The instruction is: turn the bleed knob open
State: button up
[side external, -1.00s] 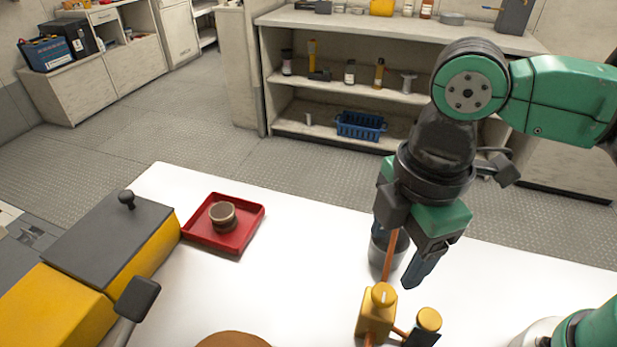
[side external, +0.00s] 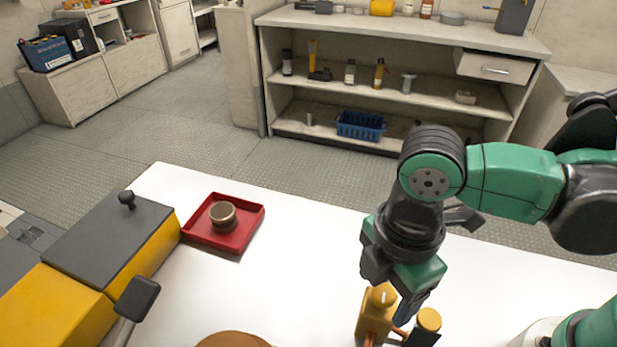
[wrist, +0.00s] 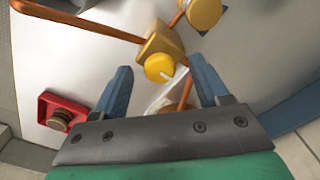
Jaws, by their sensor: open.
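A yellow knob (side external: 383,296) with a pale mark on top sits on a brass-coloured block (side external: 374,325) near the table's front edge. The knob also shows in the wrist view (wrist: 158,68). A second round yellow cap (side external: 428,320) is to its right, joined by copper pipe (wrist: 105,28). I take the marked knob as the bleed knob. My gripper (wrist: 160,62) is open, pointing down, with one finger on each side of the knob in the wrist view. In the side view it is just behind and above the knob. I cannot tell whether the fingertips reach knob height.
A red tray (side external: 257,218) holding a round brown-and-tan piece (side external: 222,214) is left of the block. A yellow-and-grey case (side external: 100,240) fills the table's left side. A brown round thing (side external: 232,340) is at the front. The white table between tray and block is clear.

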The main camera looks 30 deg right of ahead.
grip_shut()
jog(key=shift+m, duration=0.3)
jog(key=m, duration=0.3)
jog(key=shift+m, duration=0.3)
jog(key=m, duration=0.3)
jog(key=shift+m, duration=0.3)
jog(key=m, duration=0.6)
jog(key=shift+m, duration=0.3)
grip_release()
